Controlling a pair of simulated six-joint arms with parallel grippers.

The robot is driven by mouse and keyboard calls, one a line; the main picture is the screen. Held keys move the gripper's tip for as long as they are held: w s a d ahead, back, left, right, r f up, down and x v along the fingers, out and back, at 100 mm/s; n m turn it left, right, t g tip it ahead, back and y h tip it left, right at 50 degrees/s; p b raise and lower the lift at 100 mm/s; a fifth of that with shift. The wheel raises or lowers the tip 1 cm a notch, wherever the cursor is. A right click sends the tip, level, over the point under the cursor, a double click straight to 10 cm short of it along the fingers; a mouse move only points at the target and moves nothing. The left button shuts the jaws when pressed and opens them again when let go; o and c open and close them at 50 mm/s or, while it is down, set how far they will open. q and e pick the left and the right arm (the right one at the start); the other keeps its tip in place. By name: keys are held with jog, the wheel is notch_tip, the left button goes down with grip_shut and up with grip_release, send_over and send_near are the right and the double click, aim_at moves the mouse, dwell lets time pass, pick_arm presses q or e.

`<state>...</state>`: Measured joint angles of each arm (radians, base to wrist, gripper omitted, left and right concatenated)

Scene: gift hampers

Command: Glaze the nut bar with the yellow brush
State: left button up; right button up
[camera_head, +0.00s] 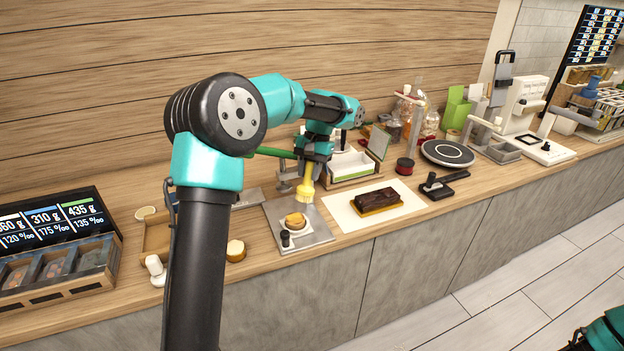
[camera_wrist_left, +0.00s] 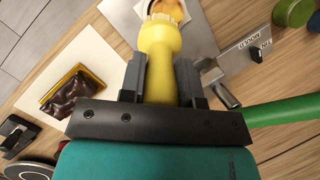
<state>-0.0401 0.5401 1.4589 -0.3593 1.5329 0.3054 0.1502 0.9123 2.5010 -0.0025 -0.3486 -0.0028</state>
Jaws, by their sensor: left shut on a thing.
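My left gripper (camera_head: 314,164) is shut on the yellow brush (camera_head: 306,187), which points down with its bristles lowest. The left wrist view shows the brush (camera_wrist_left: 158,62) between the two fingers. The bristle end is above or at a small dish of amber glaze (camera_head: 295,222) on a grey metal plate; I cannot tell whether they touch. The dark brown nut bar (camera_head: 376,199) lies on a gold board on a white sheet, right of the brush. It is at the left in the left wrist view (camera_wrist_left: 68,94). My right gripper is out of view.
The white sheet (camera_head: 342,215) has free room around the bar. A black tool (camera_head: 440,184) and a round scale (camera_head: 447,153) are to the right.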

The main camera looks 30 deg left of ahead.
pick_arm(q)
jog(key=shift+r, duration=1.15)
jog(key=shift+s+d, duration=0.4)
jog(key=shift+d, duration=0.05)
jog(key=shift+f, duration=0.15)
